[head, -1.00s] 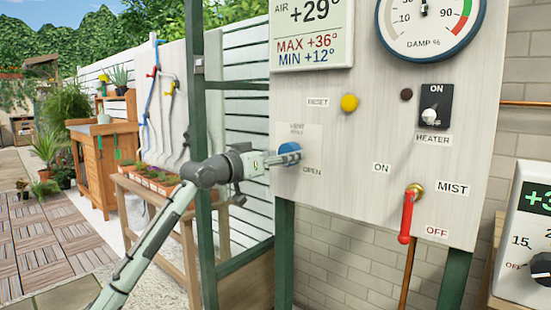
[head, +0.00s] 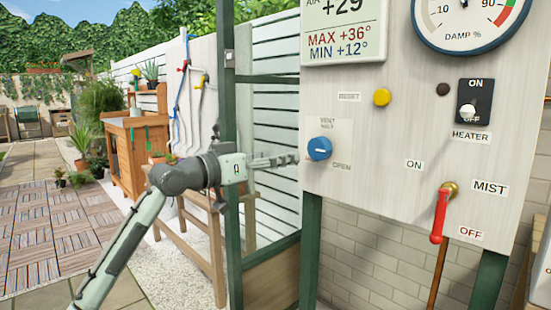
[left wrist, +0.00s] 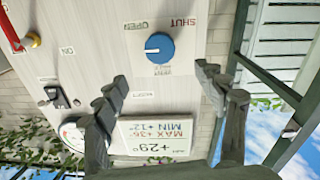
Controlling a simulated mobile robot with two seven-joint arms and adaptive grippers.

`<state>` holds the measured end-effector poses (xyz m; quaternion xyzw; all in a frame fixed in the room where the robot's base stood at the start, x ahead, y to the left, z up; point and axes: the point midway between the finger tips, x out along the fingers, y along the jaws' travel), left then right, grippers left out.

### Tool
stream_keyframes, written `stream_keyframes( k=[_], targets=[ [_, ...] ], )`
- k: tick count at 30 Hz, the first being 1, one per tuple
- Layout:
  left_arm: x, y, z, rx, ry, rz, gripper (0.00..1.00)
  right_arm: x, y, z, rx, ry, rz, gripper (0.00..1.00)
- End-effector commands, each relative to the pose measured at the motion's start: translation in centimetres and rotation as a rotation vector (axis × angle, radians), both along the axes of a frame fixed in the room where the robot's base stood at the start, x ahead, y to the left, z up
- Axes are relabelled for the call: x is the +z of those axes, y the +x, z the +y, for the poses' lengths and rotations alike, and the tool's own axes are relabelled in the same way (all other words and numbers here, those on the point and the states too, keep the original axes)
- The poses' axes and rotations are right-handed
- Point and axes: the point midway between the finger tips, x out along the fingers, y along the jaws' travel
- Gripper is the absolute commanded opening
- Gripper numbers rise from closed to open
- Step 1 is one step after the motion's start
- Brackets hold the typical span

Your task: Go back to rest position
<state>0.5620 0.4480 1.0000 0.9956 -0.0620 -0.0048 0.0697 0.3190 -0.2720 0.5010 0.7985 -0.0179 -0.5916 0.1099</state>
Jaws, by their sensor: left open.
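My left gripper (head: 277,161) is just left of the blue vent knob (head: 319,148) on the pale control panel (head: 400,130). Its fingers are apart and empty, and a gap shows between them and the knob. In the left wrist view the open left gripper (left wrist: 162,80) faces the panel, which appears upside down. The knob (left wrist: 160,48) there lies just beyond the fingertips. Its white mark points left, on the side of the OPEN label (left wrist: 135,26); the SHUT label (left wrist: 183,22) is to the right. My right gripper is out of view.
The panel carries a red mist lever (head: 440,215), a heater switch (head: 468,110), a yellow button (head: 382,97) and a damp gauge (head: 475,12). A green post (head: 230,150) stands behind my left arm. A wooden bench (head: 205,235) and a potting cabinet (head: 130,155) stand further left.

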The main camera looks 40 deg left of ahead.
Motion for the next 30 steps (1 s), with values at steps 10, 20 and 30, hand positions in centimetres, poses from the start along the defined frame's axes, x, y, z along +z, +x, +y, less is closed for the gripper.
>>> stream_keyframes(
  k=[10, 20, 30],
  targets=[
    [0.0, 0.0, 0.0, 0.000, 0.000, 0.000, 0.71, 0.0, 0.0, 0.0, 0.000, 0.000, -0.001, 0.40],
    [-13.2, 1.4, -0.4, 0.057, 0.032, 0.249, 0.71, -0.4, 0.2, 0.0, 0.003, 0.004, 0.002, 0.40],
    [-38.0, -5.0, -5.7, 0.099, 0.163, 0.751, 0.71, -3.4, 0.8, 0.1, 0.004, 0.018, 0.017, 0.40]
  ],
)
